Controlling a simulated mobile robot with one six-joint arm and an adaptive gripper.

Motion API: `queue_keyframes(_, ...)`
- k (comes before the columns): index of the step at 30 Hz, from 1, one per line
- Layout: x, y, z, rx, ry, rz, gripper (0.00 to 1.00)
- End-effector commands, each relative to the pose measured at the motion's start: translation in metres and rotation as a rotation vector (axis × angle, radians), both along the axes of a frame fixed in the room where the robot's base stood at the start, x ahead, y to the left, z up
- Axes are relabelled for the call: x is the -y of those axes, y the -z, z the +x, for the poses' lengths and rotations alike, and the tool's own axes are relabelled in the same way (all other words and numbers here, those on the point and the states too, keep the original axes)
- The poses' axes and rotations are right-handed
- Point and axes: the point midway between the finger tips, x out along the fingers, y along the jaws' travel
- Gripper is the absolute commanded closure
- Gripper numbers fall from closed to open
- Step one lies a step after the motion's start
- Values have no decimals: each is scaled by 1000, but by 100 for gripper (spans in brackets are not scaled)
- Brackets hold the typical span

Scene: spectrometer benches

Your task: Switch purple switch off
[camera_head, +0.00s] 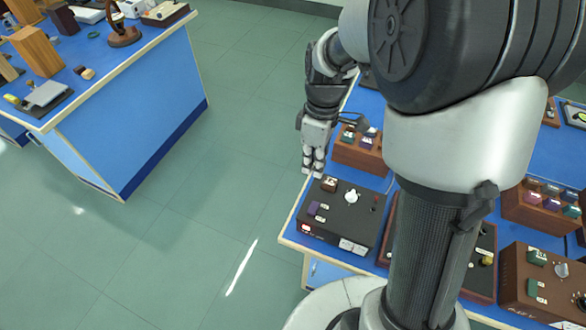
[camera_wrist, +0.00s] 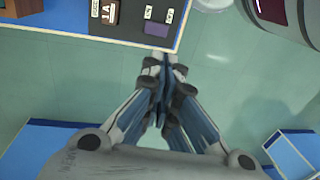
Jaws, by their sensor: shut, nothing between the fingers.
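The purple switch (camera_head: 314,209) sits on the left part of a dark control box at the left end of the blue bench. It also shows as a purple block near the top of the wrist view (camera_wrist: 157,24). Its on or off position is too small to tell. My gripper (camera_head: 313,172) points down with shut, empty fingers, near the box's upper left corner in the head view. In the wrist view my gripper's fingertips (camera_wrist: 164,66) lie just below the bench edge in the picture, apart from the switch, with floor around them.
The dark control box (camera_head: 362,222) also carries a white knob (camera_head: 351,196) and small labels. A brown box (camera_head: 358,152) stands behind it, and other brown boxes with switches (camera_head: 541,205) stand to the right. Open floor lies left, towards another blue bench (camera_head: 150,110).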

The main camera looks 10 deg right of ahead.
Motion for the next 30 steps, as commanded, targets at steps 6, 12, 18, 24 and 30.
queue_keyframes(6, 0, 1, 0, -1, -2, 1, 100)
queue_keyframes(12, -1, 6, -1, -2, -1, 0, 100)
queue_keyframes(18, -3, 37, -5, -4, -2, 1, 100)
queue_keyframes(24, -7, 82, -10, -6, -1, 1, 100)
queue_keyframes(30, -10, 118, -14, -3, -1, 1, 100)
